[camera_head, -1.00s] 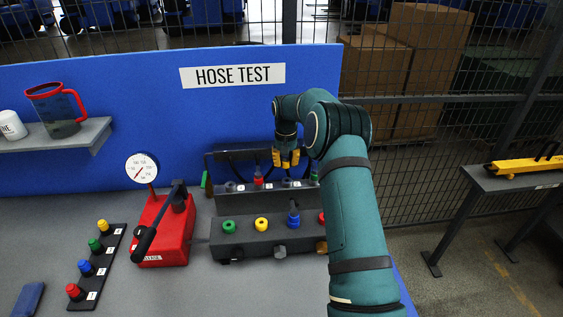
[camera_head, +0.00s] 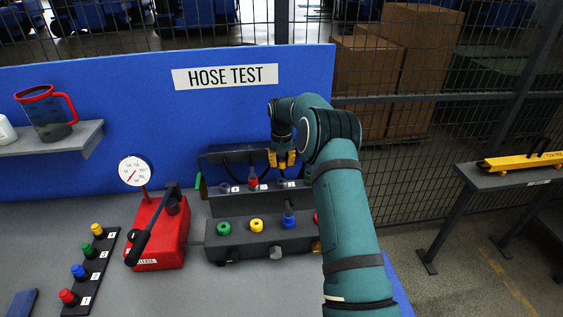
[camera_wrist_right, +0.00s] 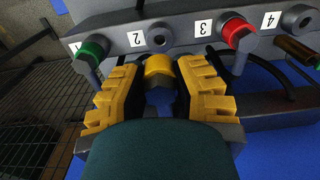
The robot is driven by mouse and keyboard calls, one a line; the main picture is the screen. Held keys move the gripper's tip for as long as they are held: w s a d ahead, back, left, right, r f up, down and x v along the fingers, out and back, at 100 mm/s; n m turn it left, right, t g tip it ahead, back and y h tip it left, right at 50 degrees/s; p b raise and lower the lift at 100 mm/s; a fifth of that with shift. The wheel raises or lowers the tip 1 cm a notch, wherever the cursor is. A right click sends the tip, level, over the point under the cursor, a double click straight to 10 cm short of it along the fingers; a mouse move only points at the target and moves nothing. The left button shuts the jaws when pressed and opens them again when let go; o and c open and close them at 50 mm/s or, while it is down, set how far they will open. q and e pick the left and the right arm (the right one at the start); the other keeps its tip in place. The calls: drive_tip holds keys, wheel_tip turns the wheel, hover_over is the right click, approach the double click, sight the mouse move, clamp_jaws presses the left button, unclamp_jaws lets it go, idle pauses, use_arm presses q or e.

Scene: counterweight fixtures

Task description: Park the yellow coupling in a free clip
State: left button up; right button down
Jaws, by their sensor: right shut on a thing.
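My right gripper (camera_head: 283,164) is shut on the yellow coupling, just above the clip rack (camera_head: 232,206). In the right wrist view the yellow coupling (camera_wrist_right: 158,68) sits between the yellow fingers of the gripper (camera_wrist_right: 160,95), close to the empty clip 2 (camera_wrist_right: 158,38). I cannot tell whether it touches that clip. A green coupling (camera_wrist_right: 93,48) is in clip 1 and a red coupling (camera_wrist_right: 236,32) in clip 3. Clip 4 (camera_wrist_right: 297,18) looks empty. My left gripper is out of view.
Below the rack, the front block has green (camera_head: 224,227), yellow (camera_head: 257,226) and blue (camera_head: 289,219) ports; its right end is behind my arm. A red pump (camera_head: 160,235) with a gauge (camera_head: 136,170) stands left. A blue panel (camera_head: 150,125) rises behind.

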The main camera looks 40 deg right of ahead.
drive_tip(key=shift+f, duration=0.35)
idle(0.3)
drive_tip(key=shift+f+b, duration=0.85)
drive_tip(key=shift+f, duration=0.55)
drive_tip(key=shift+f, duration=0.2)
drive_tip(key=shift+f+b, duration=0.4)
drive_tip(key=shift+f, duration=0.2)
drive_tip(key=shift+f, duration=0.1)
drive_tip(key=shift+f+b, duration=0.35)
drive_tip(key=shift+f, duration=0.2)
drive_tip(key=shift+f, duration=0.2)
idle(0.5)
drive_tip(key=c, duration=0.8)
unclamp_jaws()
drive_tip(key=shift+o, duration=0.2)
